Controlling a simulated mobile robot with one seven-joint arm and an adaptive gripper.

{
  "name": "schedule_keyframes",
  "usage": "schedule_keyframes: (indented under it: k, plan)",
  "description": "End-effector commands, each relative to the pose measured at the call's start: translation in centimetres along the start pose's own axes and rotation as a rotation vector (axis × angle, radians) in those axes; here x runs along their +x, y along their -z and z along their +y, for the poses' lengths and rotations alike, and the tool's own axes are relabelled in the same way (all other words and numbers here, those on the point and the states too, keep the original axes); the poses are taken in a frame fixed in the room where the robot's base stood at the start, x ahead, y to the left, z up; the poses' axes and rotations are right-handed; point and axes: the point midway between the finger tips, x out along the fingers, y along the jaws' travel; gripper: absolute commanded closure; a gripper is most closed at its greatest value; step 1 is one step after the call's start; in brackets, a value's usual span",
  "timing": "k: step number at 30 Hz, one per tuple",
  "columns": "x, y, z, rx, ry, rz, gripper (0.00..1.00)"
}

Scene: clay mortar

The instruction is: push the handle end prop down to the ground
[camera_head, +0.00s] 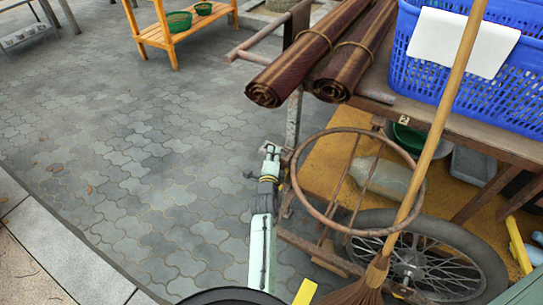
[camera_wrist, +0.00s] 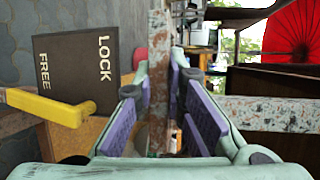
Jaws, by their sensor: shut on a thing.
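The handle end prop, a rusty, chipped metal bar (camera_wrist: 159,75), runs upright between my gripper's purple-padded fingers in the wrist view. In the head view it appears as a pale, worn post (camera_head: 293,118) under the cart's handle end (camera_head: 262,42). My gripper (camera_head: 270,150) is beside its lower part. In the wrist view my gripper (camera_wrist: 172,100) is shut on the bar, with a finger on each side. The bar's lower end is largely hidden by my gripper and arm.
A dark LOCK/FREE plate (camera_wrist: 75,75) with a yellow lever (camera_wrist: 48,106) is at left in the wrist view. The cart carries rolled mats (camera_head: 305,55) and a blue basket (camera_head: 470,65). A broom (camera_head: 440,115) leans by the wheel (camera_head: 425,262). Paving at left is clear.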

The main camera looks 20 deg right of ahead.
Motion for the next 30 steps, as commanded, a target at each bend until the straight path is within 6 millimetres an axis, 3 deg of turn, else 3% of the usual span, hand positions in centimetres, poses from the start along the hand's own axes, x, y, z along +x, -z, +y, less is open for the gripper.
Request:
schedule_keyframes:
  k: [9,10,19,30]
  plan:
    - [-0.03,-0.10,-0.04,-0.002,0.001,-0.001,1.00]
    - [-0.03,-0.09,-0.05,-0.002,0.001,-0.001,0.88]
    - [-0.01,-0.04,-0.07,0.000,0.001,0.000,0.68]
    - [-0.43,-0.02,-0.01,0.001,0.000,0.000,0.68]
